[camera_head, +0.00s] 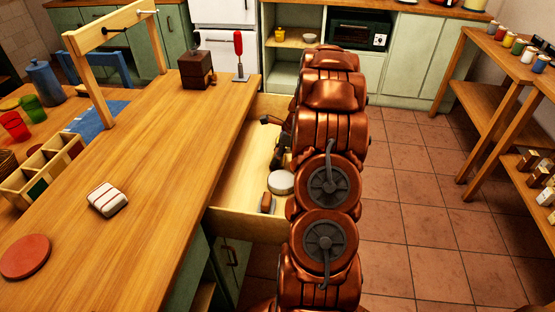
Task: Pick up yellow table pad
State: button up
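The only flat round pad on the wooden counter (165,150) is a reddish-orange one (25,257) at the near left. Dark parts of my gripper (276,142) show just left of my copper arm, over the open drawer (236,185). The arm hides much of the gripper, so its opening and any grasp cannot be told. A pale round object (280,182) and a small brown object (266,203) lie in the drawer, near the arm.
A striped white block (107,199), a compartment box (40,175), a wooden rack (105,75), a brown grinder (196,70) and a red-handled tool (239,55) are on the left. Shelves (510,85) stand at right. The tiled floor (415,200) between is clear.

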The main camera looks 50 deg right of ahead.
jog(key=c, duration=0.5)
notch_tip(320, 180, up, 10)
dwell(0.5)
jog(key=o, duration=0.6)
jog(key=c, duration=0.5)
